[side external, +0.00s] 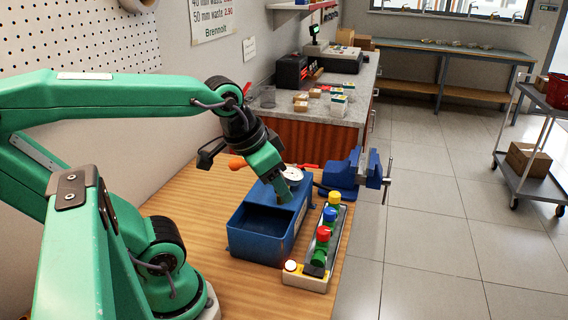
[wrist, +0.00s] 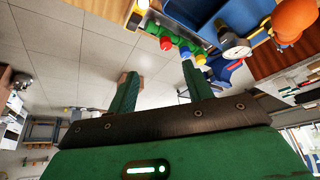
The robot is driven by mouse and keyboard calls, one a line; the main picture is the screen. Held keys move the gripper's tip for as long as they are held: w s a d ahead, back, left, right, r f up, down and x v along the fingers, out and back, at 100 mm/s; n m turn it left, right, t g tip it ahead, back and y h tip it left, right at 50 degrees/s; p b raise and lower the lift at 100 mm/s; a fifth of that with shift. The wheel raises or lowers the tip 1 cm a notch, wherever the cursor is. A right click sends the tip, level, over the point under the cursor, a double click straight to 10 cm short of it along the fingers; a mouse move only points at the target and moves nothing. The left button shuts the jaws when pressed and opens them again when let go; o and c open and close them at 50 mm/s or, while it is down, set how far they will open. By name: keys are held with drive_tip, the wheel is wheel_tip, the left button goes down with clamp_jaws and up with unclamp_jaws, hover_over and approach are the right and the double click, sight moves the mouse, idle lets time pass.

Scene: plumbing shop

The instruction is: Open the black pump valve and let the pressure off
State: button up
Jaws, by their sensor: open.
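The pump is a blue open-topped box (side external: 262,235) on the wooden bench, with a white round gauge (side external: 293,173) at its far end. The wrist view shows the gauge (wrist: 237,51) and the blue body (wrist: 205,12) at upper right. My gripper (side external: 284,192) is above the pump, close to the gauge, pointing down. In the wrist view its two fingers (wrist: 160,85) are apart with nothing between them.
A strip (side external: 307,281) with yellow, blue, green and red knobs and a lit button lies right of the pump. A blue vice (side external: 346,174) stands behind it. An orange handle (side external: 237,163) is left of the gauge. Bare bench (side external: 190,205) lies left of the pump.

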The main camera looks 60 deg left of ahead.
drive_tip(key=w+a+g, duration=0.1)
drive_tip(key=w+a, duration=0.1)
drive_tip(key=a, duration=0.2)
drive_tip(key=w+a+f+g, duration=0.1)
drive_tip(key=w+a+g, duration=0.1)
drive_tip(key=a, duration=0.3)
drive_tip(key=w+a+f+g, duration=0.1)
drive_tip(key=w+a+g, duration=0.1)
drive_tip(key=w+a, duration=0.2)
drive_tip(key=shift+a+f, duration=0.25)
drive_tip(key=shift+a, duration=0.2)
drive_tip(key=shift+f, duration=0.1)
drive_tip(key=shift+f, duration=3.8)
drive_tip(key=shift+c, duration=0.4)
drive_tip(key=c, duration=0.9)
